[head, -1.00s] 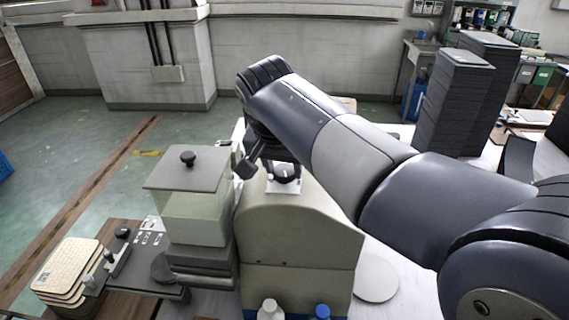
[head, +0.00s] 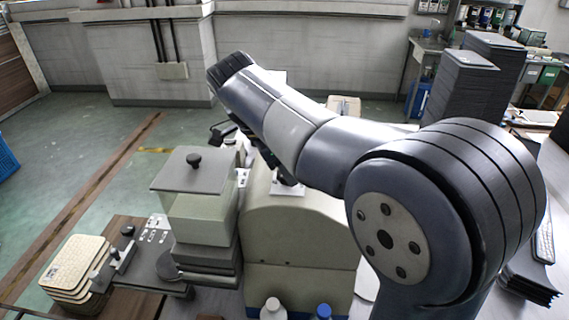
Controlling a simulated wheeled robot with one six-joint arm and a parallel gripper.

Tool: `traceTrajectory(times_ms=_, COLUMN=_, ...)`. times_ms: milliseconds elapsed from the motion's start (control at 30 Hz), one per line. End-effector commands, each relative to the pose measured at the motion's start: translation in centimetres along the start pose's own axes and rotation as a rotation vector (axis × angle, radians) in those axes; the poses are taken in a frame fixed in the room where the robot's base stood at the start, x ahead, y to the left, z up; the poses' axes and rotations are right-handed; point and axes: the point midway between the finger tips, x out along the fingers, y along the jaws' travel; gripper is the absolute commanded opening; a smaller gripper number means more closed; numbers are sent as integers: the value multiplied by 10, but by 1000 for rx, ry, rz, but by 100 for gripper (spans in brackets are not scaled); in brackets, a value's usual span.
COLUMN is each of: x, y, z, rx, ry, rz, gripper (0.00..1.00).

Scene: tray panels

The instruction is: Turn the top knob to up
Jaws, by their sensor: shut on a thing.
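A small white panel (head: 288,192) lies on top of the beige machine housing (head: 300,222). My gripper (head: 285,180) comes down at a slant onto this panel, with my forearm covering much of it. It is shut on the top knob at the panel. The knob is hidden by the gripper and arm, so its pointing direction cannot be told.
Further left is a stack of beige plates (head: 75,265). Bottles (head: 273,308) stand at the front edge. Tall dark stacks (head: 465,95) stand at the right.

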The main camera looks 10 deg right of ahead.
Motion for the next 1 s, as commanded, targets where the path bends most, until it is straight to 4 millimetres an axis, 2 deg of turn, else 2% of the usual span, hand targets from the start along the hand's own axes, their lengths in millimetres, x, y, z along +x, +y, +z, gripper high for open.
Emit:
traceTrajectory(times_ms=600, x=2, y=-6, z=-1, rx=523, ry=0, rz=221, gripper=20)
traceTrajectory(times_ms=1000, x=3, y=-7, z=-2, rx=734, ry=0, rz=308, gripper=20)
